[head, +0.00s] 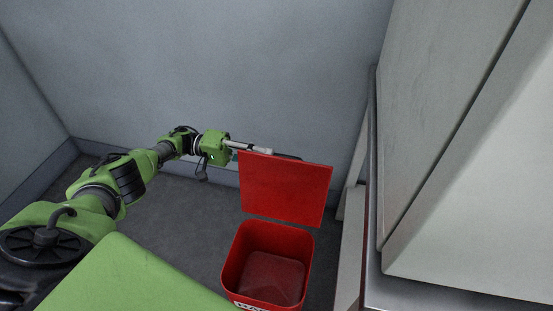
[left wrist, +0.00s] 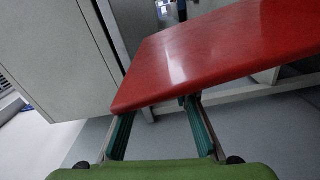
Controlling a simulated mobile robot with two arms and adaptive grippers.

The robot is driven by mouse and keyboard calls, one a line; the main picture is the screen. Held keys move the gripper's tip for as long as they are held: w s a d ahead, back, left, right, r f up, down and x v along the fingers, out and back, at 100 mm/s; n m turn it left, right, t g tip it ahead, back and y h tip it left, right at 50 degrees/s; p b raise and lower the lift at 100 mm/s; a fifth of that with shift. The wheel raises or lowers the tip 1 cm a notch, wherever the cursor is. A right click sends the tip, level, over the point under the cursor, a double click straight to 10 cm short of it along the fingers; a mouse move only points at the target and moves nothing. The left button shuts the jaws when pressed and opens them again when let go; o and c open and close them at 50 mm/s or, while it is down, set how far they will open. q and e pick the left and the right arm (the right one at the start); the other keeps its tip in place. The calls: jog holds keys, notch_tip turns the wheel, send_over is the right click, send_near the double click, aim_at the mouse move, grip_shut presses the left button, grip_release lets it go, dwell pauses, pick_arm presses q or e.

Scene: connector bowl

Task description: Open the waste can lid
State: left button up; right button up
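The red waste can (head: 266,265) stands on the floor, and its inside looks empty. Its flat red lid (head: 286,188) is raised and stands up at the back of the can, opening facing me. My left gripper (head: 268,152) reaches in from the left to the lid's upper edge; its fingertips are partly hidden behind the lid. In the left wrist view the lid (left wrist: 220,50) lies across the front of the fingers (left wrist: 160,125), which are spread apart with teal pads and nothing held between them. Whether a finger touches the lid cannot be told. My right gripper is out of view.
A grey wall (head: 200,70) rises close behind the can and my left arm. A light cabinet (head: 470,150) over a metal-edged counter (head: 400,293) stands close on the right. Grey floor (head: 185,222) is clear left of the can.

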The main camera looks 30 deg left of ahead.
pick_arm(q)
jog(key=shift+v, duration=0.9)
